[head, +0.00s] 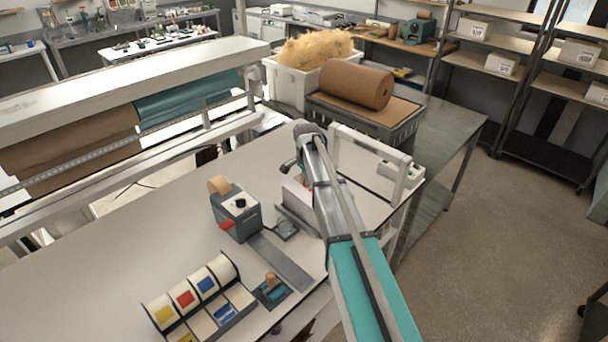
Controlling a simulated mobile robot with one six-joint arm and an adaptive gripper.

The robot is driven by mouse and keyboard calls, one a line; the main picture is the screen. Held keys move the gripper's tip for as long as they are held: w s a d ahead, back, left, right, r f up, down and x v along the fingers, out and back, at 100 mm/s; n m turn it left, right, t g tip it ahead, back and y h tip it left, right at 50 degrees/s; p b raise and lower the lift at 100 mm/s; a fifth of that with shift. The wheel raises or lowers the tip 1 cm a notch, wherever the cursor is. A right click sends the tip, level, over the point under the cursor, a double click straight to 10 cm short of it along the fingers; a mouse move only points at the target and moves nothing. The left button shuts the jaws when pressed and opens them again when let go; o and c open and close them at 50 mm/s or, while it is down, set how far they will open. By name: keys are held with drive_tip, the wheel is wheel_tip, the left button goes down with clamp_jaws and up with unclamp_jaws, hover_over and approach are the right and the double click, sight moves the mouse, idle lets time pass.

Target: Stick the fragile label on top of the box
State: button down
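A label dispenser (205,288) stands at the front left of the white bench, with rolls of yellow, red and blue labels. The print on the labels is too small to read, so I cannot tell which is the fragile one. My arm reaches from the lower right to the middle of the bench. The end of my arm, near a pale box-like shape (295,195), is mostly hidden behind its own links. I cannot see my gripper's fingers or whether they hold anything. That pale shape is partly covered by my arm, and I cannot tell if it is the box.
A grey tape machine (237,212) and a small stamp-like tool (271,289) stand on the bench. A white frame (372,150) rises right of my wrist. A brown paper roll (356,84) and a filler bin (288,84) stand behind. The bench's left part is clear.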

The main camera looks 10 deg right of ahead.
sight(306, 199)
drive_tip(key=shift+f, duration=0.1)
idle(0.3)
drive_tip(key=shift+f+b, duration=3)
drive_tip(key=shift+b, duration=0.15)
drive_tip(key=shift+f+b, duration=0.4)
drive_tip(key=c, duration=1.3)
unclamp_jaws()
drive_tip(key=shift+c, duration=0.2)
drive_tip(key=o, duration=0.6)
drive_tip(key=shift+r, duration=0.2)
drive_tip(key=shift+s+r+p, duration=0.15)
drive_tip(key=shift+r+p, duration=1.95)
drive_tip(key=shift+p, duration=0.2)
